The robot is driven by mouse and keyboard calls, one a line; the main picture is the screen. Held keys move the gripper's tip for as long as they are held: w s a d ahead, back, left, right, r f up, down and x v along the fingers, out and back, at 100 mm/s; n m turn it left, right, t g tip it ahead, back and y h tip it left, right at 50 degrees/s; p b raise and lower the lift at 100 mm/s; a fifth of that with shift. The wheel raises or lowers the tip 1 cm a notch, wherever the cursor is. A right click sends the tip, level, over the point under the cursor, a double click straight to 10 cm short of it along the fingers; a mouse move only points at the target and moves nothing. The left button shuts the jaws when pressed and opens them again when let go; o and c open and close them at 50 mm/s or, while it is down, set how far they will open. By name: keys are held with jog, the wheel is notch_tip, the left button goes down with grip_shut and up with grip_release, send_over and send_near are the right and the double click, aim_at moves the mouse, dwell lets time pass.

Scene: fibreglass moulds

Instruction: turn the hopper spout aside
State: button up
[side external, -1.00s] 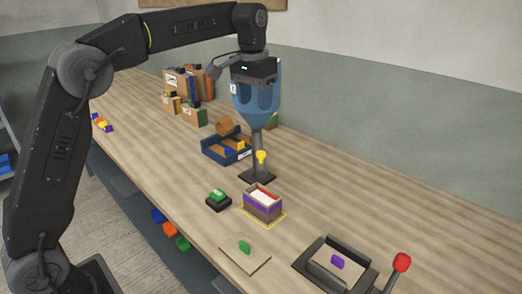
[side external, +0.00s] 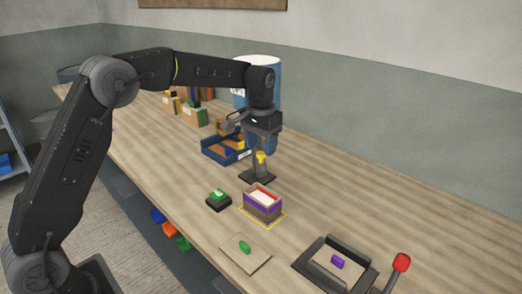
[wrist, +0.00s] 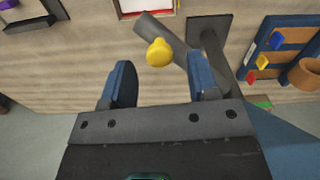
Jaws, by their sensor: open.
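The blue hopper (side external: 250,66) stands on a grey post with a dark base plate (side external: 257,177), partly hidden behind my arm. Its grey spout (wrist: 148,27) shows in the wrist view, slanting towards an open box. A yellow knob (wrist: 159,52) sits on the spout and also shows in the side view (side external: 261,157). My gripper (wrist: 162,78) is open and empty, its two blue fingers apart. The knob lies just beyond the fingertips, roughly centred between them. In the side view my gripper (side external: 261,141) is just above the knob. I see no contact.
The open purple-banded box (side external: 262,206) stands inside a yellow outline in front of the post. A blue tray (side external: 222,152) of parts is left of the post. A green button (side external: 218,196), a dark mould (side external: 334,263) and a red-knobbed lever (side external: 401,262) are nearer.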

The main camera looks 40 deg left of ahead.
jog(key=shift+f, duration=1)
grip_shut()
